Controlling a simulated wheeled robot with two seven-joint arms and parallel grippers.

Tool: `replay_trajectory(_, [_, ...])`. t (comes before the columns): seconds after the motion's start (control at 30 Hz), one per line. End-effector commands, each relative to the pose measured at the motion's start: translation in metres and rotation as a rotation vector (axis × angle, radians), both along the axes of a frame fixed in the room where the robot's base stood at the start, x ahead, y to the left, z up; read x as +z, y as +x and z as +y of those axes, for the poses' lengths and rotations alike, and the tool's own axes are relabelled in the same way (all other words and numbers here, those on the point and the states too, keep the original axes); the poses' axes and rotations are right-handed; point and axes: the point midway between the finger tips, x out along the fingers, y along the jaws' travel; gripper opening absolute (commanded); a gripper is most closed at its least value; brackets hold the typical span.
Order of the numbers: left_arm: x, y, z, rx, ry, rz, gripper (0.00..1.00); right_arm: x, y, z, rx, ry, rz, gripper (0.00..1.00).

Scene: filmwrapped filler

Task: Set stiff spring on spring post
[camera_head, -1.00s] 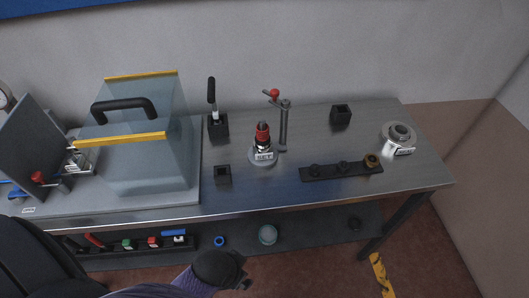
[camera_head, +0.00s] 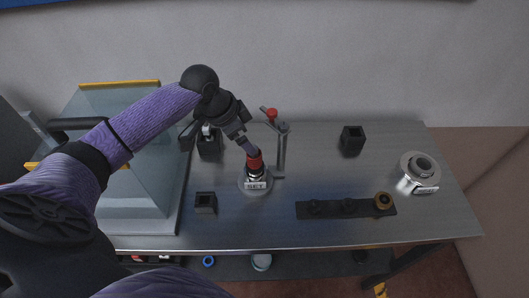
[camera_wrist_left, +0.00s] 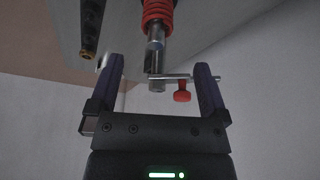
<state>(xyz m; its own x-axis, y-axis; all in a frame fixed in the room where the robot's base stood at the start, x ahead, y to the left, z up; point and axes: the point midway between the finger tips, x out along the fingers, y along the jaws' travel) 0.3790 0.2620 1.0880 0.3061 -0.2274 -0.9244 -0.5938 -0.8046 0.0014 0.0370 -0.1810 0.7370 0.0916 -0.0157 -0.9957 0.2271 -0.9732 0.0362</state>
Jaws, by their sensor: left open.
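A red coil spring (camera_head: 254,161) stands upright on the round metal base with the SET label (camera_head: 256,185). In the left wrist view the red coil (camera_wrist_left: 158,12) sits around a metal shaft (camera_wrist_left: 156,45). My left gripper (camera_head: 246,145) is right above the spring, and its fingertips partly cover the top. In the wrist view the left gripper (camera_wrist_left: 160,64) is open, with the shaft showing between and beyond its fingers. I cannot tell whether the fingers touch the spring. No label shows which spring is the stiff one. My right gripper is not in view.
A post with a red-knobbed lever (camera_head: 270,114) stands close beside the base. A black rack (camera_head: 330,209) with a brass ring (camera_head: 383,201) lies to the right, near a round metal fixture (camera_head: 407,185). Black square holders (camera_head: 352,138) stand around. A clear box (camera_head: 150,190) is at left.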

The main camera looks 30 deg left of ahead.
Motion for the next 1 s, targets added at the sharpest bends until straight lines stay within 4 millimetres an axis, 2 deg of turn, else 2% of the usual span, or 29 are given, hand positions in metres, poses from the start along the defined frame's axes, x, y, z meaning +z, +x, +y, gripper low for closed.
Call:
replay_trajectory(0.03, [-0.011, 0.003, -0.003, 0.0, -0.003, 0.002, 0.98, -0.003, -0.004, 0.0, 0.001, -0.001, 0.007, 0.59])
replay_trajectory(0.2, [-0.035, 0.01, -0.009, 0.0, -0.002, 0.003, 0.98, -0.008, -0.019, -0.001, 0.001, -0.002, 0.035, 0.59])
replay_trajectory(0.4, [-0.074, 0.019, -0.016, 0.0, 0.0, 0.001, 0.98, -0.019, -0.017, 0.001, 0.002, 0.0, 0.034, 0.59])
replay_trajectory(0.5, [-0.082, 0.022, -0.018, 0.0, 0.001, 0.001, 0.98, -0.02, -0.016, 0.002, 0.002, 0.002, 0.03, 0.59])
replay_trajectory(0.7, [-0.081, 0.022, -0.018, -0.001, 0.002, 0.0, 0.98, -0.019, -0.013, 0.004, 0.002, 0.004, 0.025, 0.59])
replay_trajectory(1.0, [-0.081, 0.022, -0.018, -0.001, 0.002, 0.0, 0.35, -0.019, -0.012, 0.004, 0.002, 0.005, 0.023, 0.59])
